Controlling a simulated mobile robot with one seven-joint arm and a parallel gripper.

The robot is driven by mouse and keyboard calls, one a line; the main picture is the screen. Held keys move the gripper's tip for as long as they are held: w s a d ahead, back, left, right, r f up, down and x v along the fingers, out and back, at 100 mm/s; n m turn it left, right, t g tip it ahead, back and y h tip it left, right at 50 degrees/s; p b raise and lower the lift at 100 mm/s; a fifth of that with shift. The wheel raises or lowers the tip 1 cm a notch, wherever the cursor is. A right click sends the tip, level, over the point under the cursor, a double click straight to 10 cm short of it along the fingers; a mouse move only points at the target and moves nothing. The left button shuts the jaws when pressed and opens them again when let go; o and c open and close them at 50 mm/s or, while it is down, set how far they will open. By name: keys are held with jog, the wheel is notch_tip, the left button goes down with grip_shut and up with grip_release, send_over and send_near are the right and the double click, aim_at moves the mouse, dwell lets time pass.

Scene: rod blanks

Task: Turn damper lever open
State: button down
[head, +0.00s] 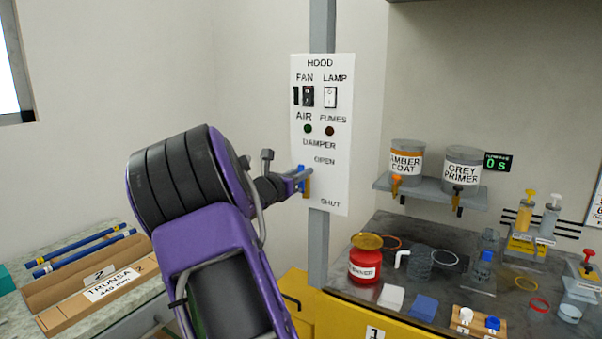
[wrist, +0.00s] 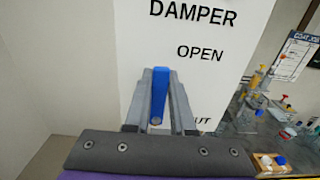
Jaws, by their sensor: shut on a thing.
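The damper lever has a blue handle (wrist: 158,92), held between the two grey fingers of my gripper (wrist: 160,100) in the wrist view. In the head view my gripper (head: 295,176) is at the left edge of the white hood panel (head: 340,180), with blue showing at its tip. A small orange-brown part (head: 306,188) shows just below the blue. The handle is slightly below the level of the word OPEN and above the word SHUT. My fingers partly hide the lever, so its exact angle is hard to tell.
The panel also carries fan and lamp switches (head: 331,97) and two indicator lights above. It hangs on a grey post (head: 319,250). A shelf with paint cans (head: 463,165) and a crowded bench with a red jar (head: 365,268) stand right. Rods and cardboard trays (head: 95,295) lie left.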

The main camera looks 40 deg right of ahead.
jog(key=c, duration=0.8)
grip_release()
jog(key=shift+o, duration=0.2)
jog(key=v, duration=1.7)
jog(key=shift+a, duration=0.2)
